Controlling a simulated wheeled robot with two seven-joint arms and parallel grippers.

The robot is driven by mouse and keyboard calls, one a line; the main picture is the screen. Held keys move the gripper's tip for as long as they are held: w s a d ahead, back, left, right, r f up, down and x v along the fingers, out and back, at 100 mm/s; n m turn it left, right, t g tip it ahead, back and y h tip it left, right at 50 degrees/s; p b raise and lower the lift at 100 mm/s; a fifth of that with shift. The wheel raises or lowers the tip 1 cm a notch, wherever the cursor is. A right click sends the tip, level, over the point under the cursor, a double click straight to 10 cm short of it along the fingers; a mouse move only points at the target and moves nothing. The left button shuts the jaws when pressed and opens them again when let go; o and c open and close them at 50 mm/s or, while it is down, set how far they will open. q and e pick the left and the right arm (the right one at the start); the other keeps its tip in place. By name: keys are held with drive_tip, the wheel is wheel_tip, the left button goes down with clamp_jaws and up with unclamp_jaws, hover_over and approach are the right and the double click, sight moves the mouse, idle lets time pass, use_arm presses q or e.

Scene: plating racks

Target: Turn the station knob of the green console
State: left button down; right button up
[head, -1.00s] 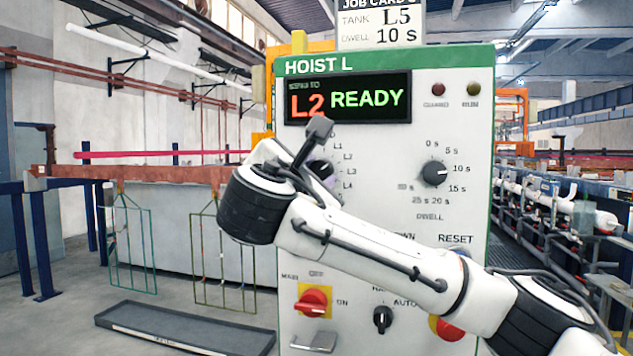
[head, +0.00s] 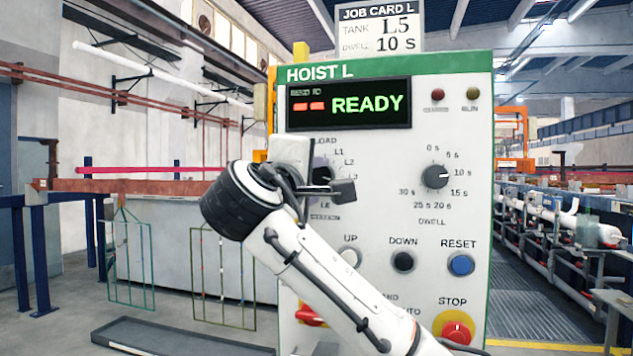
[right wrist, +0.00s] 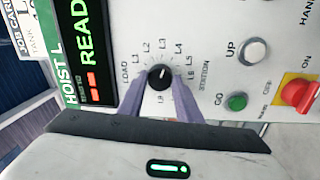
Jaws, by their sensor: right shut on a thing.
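The green-trimmed HOIST L console (head: 380,250) stands in front of me, its display (head: 348,104) showing two red dashes and a green READY. The station knob (right wrist: 160,77) is a small black knob inside the ring of labels LOAD to L6 and LE in the right wrist view. My right gripper (right wrist: 162,88) is shut on it, one finger on each side. I cannot tell surely which label its mark points at. In the head view my right gripper (head: 318,182) covers most of the knob and some labels. My left gripper is not in view.
A job card (head: 380,32) above reads tank L5, dwell 10 s. The dwell knob (head: 436,176) is close to the right, with DOWN (head: 403,261), RESET (head: 461,265) and STOP (head: 456,332) buttons lower. My arm partly covers the red main switch (head: 309,315).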

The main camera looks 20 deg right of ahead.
drive_tip(key=m, duration=0.4)
drive_tip(key=shift+a+f+m+g, duration=0.1)
drive_tip(key=shift+f+m+g, duration=0.05)
drive_tip(key=shift+m+g, duration=0.2)
drive_tip(key=m, duration=0.3)
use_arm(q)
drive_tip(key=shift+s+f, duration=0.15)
use_arm(e)
drive_tip(key=shift+m, duration=0.45)
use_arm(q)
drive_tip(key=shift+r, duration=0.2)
use_arm(e)
drive_tip(key=o, duration=1)
drive_tip(key=shift+o, duration=0.2)
drive_tip(key=v, duration=1)
drive_tip(key=shift+a, duration=0.1)
